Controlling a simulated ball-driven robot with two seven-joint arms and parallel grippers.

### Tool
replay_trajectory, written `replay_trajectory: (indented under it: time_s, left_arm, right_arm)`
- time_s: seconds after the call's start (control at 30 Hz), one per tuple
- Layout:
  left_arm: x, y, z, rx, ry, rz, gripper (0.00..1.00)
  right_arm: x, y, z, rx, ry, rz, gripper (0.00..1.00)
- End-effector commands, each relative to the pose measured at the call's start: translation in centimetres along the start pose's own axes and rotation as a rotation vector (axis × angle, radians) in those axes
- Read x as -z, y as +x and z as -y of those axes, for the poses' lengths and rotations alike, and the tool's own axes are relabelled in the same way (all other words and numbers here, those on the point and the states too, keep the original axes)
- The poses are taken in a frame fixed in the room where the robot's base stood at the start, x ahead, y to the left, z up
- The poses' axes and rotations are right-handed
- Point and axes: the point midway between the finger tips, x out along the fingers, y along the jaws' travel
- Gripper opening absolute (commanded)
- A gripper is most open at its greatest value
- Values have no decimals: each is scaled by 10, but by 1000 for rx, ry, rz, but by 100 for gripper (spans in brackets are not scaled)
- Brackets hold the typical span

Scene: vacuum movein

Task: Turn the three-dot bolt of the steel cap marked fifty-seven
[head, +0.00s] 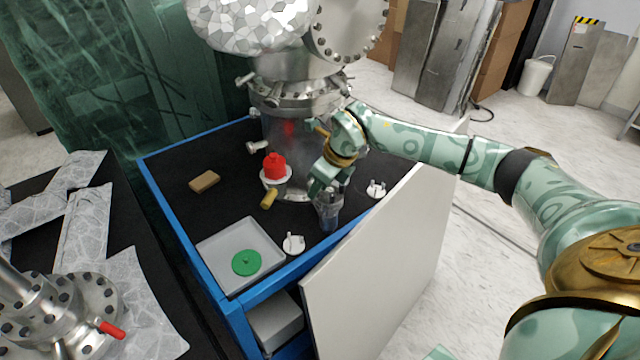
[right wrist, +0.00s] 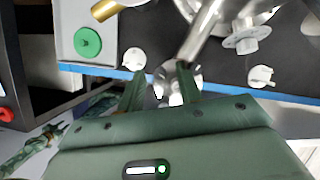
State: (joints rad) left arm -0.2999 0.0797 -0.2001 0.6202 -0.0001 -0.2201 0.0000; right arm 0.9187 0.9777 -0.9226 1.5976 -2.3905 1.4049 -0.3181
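A steel cylindrical piece with a dark, partly clear body (head: 328,212) stands near the front edge of the black bench top. My right gripper (head: 322,186) is over it from above. In the right wrist view my two fingers (right wrist: 159,88) are spread, with a shiny steel part (right wrist: 175,80) between and behind them. I see no clear grip on it. No number fifty-seven or three-dot mark can be read, and the bolt faces are too small or hidden by my gripper.
A grey tray (head: 218,250) with a green disc (head: 247,263) lies on the left front. White caps (head: 293,243) (head: 376,188), a red piece (head: 275,167), a brass cylinder (head: 269,198) and a brown block (head: 204,181) stand around. A steel chamber (head: 297,92) rises behind.

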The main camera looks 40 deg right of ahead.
Motion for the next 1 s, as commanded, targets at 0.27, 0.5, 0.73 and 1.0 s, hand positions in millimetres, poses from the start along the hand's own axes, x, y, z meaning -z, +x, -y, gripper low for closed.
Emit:
replay_trajectory:
  time_s: [0.27,0.5,0.73,1.0]
  left_arm:
    - [4,-14,1,3,0,-9,32]
    - [8,-26,2,5,0,-16,32]
    - [9,-31,3,6,0,-19,32]
    - [9,-31,3,6,0,-19,32]
  right_arm:
    - [-2,-57,1,4,-1,5,35]
    - [-1,-121,1,3,0,3,35]
    - [-1,-155,0,1,0,2,35]
    - [0,-161,0,1,1,0,35]
